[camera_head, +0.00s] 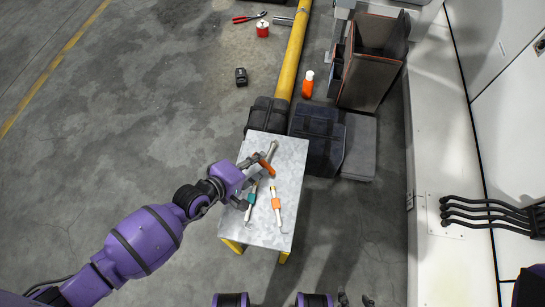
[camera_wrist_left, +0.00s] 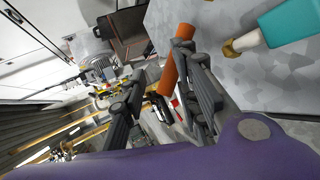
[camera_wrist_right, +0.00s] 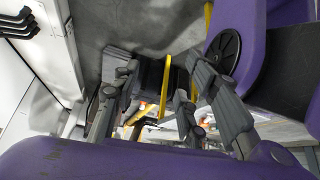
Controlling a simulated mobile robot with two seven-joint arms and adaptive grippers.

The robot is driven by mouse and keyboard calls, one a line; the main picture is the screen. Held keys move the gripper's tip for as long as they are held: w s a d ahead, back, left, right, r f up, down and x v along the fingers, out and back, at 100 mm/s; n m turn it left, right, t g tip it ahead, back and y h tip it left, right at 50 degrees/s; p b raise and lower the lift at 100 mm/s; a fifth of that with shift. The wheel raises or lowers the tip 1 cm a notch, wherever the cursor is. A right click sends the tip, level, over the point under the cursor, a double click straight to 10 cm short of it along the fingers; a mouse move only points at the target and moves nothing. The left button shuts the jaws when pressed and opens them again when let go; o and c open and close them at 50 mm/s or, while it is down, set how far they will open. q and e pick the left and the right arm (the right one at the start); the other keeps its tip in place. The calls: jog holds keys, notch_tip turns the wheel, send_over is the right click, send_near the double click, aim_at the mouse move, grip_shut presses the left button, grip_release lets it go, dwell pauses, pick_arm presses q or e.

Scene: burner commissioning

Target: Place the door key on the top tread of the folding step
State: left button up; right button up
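My left gripper (camera_head: 249,178) is over the upper left part of a grey tabletop (camera_head: 263,234). Its fingers (camera_wrist_left: 160,92) are apart in the left wrist view. An orange rod-like piece (camera_head: 266,168) is by its fingertips and shows against the right finger in the left wrist view (camera_wrist_left: 169,73); I cannot tell if they touch. A grey piece (camera_head: 271,150) is beside it. A teal-handled tool (camera_head: 251,200) and an orange-banded tool (camera_head: 276,204) lie on the table. I cannot tell which is the door key, nor identify the folding step surely. My right gripper (camera_wrist_right: 163,88) is open and empty.
The table has yellow legs (camera_head: 284,257). Dark blocks (camera_head: 318,150) and a grey slab (camera_head: 359,150) stand beyond its upper right corner. A yellow pipe (camera_head: 293,55) runs behind. Floor at left is mostly clear.

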pick_arm(q)
jog(key=p+v, duration=0.1)
jog(key=v, duration=0.2)
jog(key=shift+s+r, duration=0.1)
pick_arm(e)
jog(key=shift+w+r, duration=0.25)
jog(key=shift+r, duration=0.25)
jog(key=shift+w+r, duration=0.25)
jog(key=shift+r, duration=0.25)
jog(key=shift+w+a+f, duration=0.1)
jog(key=shift+w, duration=0.05)
